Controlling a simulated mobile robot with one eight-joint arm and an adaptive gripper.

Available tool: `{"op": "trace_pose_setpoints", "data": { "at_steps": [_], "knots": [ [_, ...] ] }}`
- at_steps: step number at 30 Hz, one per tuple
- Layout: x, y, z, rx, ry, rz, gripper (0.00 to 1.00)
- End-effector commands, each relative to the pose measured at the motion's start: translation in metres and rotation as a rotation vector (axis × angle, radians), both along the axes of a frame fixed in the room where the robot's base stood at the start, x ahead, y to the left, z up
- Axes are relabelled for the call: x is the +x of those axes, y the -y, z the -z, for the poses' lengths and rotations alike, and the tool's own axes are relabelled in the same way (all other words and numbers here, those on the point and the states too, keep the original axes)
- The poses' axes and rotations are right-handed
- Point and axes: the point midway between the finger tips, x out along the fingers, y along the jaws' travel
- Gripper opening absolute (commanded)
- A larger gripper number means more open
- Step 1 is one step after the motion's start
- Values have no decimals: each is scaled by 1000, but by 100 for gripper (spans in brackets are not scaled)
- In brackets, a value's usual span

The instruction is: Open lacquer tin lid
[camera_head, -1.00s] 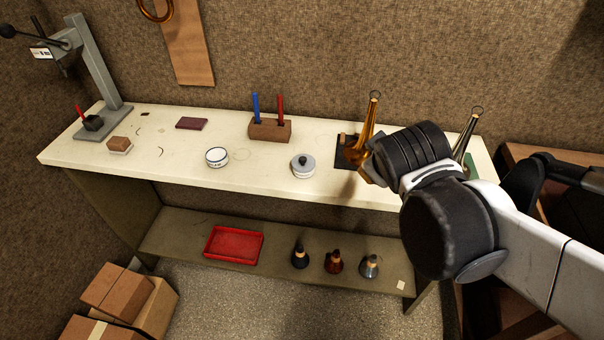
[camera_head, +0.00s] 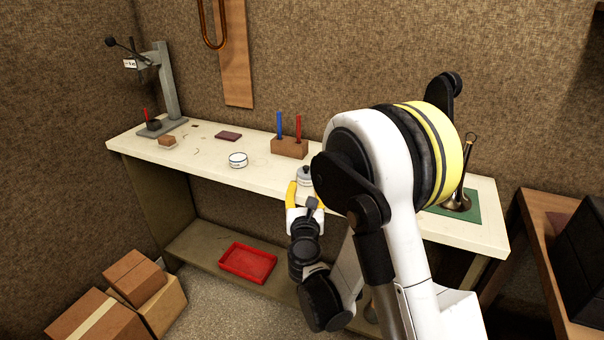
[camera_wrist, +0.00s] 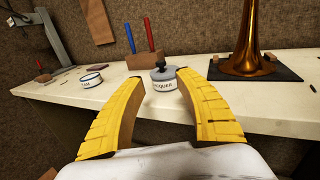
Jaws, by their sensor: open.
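The lacquer tin (camera_wrist: 164,81) is a white, labelled tin with a grey lid (camera_wrist: 162,71) and a dark knob on top. It stands upright on the bench, closed. In the head view the tin (camera_head: 304,175) is partly hidden by my arm. My gripper (camera_wrist: 156,82) is open, with its yellow fingers pointing toward the tin. The tin appears between the fingertips in the wrist view, closer to the right one. In the head view my gripper (camera_head: 303,192) is at the bench's front edge, just in front of the tin. I cannot tell whether it touches the tin.
A second white tin (camera_head: 237,160) stands to the left on the bench (camera_head: 205,168). A wooden block with blue and red tools (camera_head: 289,148) is behind. A brass horn bell (camera_wrist: 243,50) stands right on a dark mat. A red tray (camera_head: 247,263) lies on the lower shelf.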

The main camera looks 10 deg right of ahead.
Motion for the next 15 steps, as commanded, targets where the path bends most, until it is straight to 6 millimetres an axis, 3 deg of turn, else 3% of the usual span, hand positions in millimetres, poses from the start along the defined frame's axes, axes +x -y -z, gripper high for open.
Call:
{"op": "trace_pose_setpoints", "data": {
  "at_steps": [8,15],
  "knots": [
    [49,14,-7,5,1,4,40],
    [86,23,1,7,2,3,40]
  ]
}}
